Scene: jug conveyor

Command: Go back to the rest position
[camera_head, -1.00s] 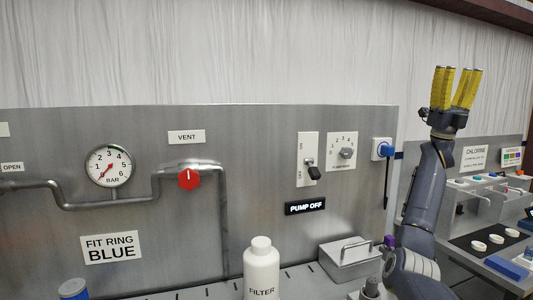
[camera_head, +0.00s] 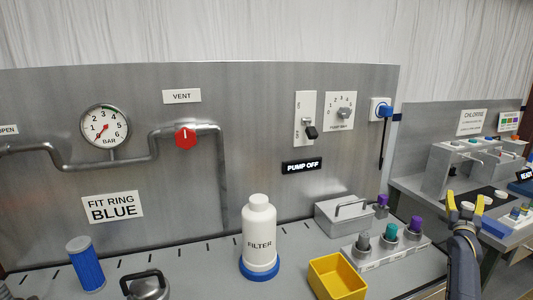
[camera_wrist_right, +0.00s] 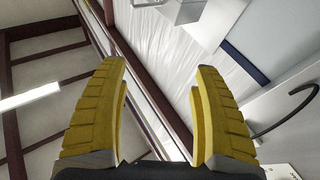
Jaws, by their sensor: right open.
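My right gripper (camera_head: 465,208) is at the right of the head view, with its yellow fingers apart and nothing between them. In that view it stands in front of the side bench. In the right wrist view my right gripper (camera_wrist_right: 160,110) also shows its two fingers spread and empty, with wall and ceiling beams behind. My left gripper is in neither view.
A white FILTER bottle (camera_head: 259,232) stands in a blue ring (camera_head: 259,273) on the bench. A blue cylinder (camera_head: 86,265), a yellow bin (camera_head: 337,279), a lidded metal box (camera_head: 343,216) and a rack with coloured knobs (camera_head: 388,250) stand nearby. The side bench (camera_head: 415,190) is at right.

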